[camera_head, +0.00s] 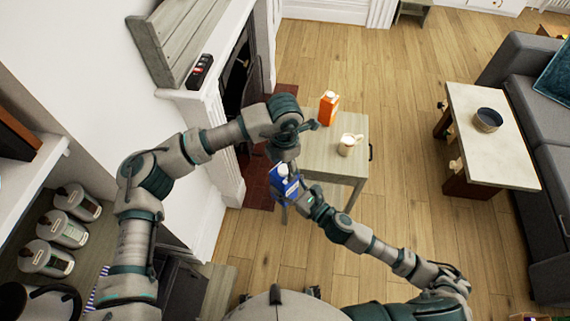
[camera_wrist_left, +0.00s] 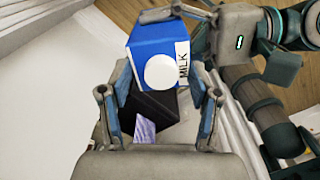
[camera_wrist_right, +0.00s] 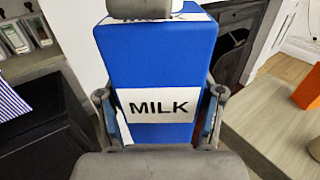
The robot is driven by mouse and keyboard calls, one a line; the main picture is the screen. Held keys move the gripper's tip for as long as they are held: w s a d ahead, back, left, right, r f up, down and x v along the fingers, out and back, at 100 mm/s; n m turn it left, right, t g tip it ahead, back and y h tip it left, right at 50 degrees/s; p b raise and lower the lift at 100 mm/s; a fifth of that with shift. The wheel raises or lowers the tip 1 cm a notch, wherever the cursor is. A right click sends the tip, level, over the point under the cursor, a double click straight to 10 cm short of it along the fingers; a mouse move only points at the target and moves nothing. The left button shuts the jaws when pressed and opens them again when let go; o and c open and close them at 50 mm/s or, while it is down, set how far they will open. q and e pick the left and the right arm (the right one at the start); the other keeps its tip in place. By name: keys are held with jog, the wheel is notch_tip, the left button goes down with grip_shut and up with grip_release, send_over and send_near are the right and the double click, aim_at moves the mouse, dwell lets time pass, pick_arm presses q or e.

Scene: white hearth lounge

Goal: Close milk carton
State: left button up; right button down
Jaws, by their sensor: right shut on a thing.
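The blue milk carton (camera_head: 287,188) is held up in the air in front of the small side table. My right gripper (camera_wrist_right: 163,125) is shut on it from the side, its fingers on both sides of the "MILK" label. In the left wrist view the carton (camera_wrist_left: 150,42) shows its top with a round white cap (camera_wrist_left: 160,72); I cannot tell whether the cap is fully closed. My left gripper (camera_wrist_left: 160,88) is above the carton, pointing down, its fingers spread on either side of the cap with a gap. Its palm (camera_wrist_right: 145,8) covers part of the carton's top in the right wrist view.
The side table (camera_head: 342,180) holds an orange carton (camera_head: 328,108) and a cream mug (camera_head: 347,147). A low table (camera_head: 505,150) with a dark bowl (camera_head: 487,119) stands at the right. The fireplace wall is close on the left. Canisters (camera_head: 62,228) stand on a shelf at lower left.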

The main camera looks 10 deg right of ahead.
pick_arm(q)
notch_tip(320, 180, up, 12)
dwell(0.6)
jog(key=shift+w+d+f, duration=0.1)
dwell(0.4)
